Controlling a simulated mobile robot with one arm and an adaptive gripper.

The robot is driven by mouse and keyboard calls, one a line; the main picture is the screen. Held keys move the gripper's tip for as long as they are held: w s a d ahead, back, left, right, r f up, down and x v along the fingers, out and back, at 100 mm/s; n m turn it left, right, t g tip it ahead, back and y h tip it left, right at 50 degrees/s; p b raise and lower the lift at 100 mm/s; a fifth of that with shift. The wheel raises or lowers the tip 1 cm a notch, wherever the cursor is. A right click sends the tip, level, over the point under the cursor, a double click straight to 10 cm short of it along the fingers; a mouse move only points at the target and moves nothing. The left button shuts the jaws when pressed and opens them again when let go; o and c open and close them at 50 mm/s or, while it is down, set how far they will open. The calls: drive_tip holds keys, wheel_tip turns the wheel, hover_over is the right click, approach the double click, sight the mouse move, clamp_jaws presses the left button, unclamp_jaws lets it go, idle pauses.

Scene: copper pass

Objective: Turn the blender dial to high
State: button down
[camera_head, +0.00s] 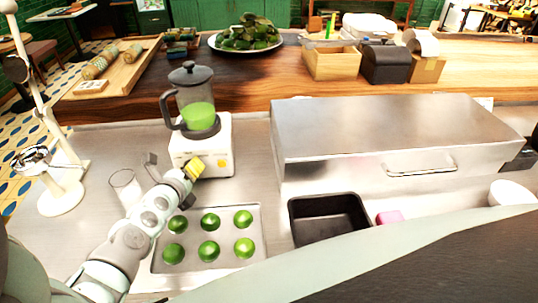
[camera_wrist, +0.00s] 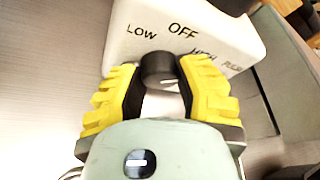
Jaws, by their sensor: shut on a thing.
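The blender has a white base (camera_head: 218,140) and a dark-lidded jug (camera_head: 197,97) holding green liquid. It stands upright on the steel counter. The wrist view shows its base (camera_wrist: 225,28) close up, with LOW, OFF, HIGH and a partly hidden last word printed around a dark round dial (camera_wrist: 158,64). My gripper (camera_head: 195,167) is at the front of the base, and its yellow and black fingers (camera_wrist: 157,78) are closed on the dial from both sides. I cannot tell which word the dial points to. The head view hides the dial behind my gripper.
A metal tray (camera_head: 256,264) with several green limes lies below my arm. A clear glass (camera_head: 124,184) stands left of the blender. A large steel box (camera_head: 390,128) and a black pan (camera_head: 329,218) are to the right. A white stand (camera_head: 62,196) is far left.

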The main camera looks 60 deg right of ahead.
drive_tip(key=shift+r+m+p, duration=0.15)
drive_tip(key=shift+m+p, duration=0.25)
drive_tip(key=shift+p, duration=0.25)
drive_tip(key=shift+f+y, duration=0.2)
drive_tip(key=shift+y, duration=0.1)
drive_tip(key=c, duration=0.6)
unclamp_jaws()
drive_tip(key=shift+o, duration=0.2)
drive_tip(key=shift+a+r, duration=0.1)
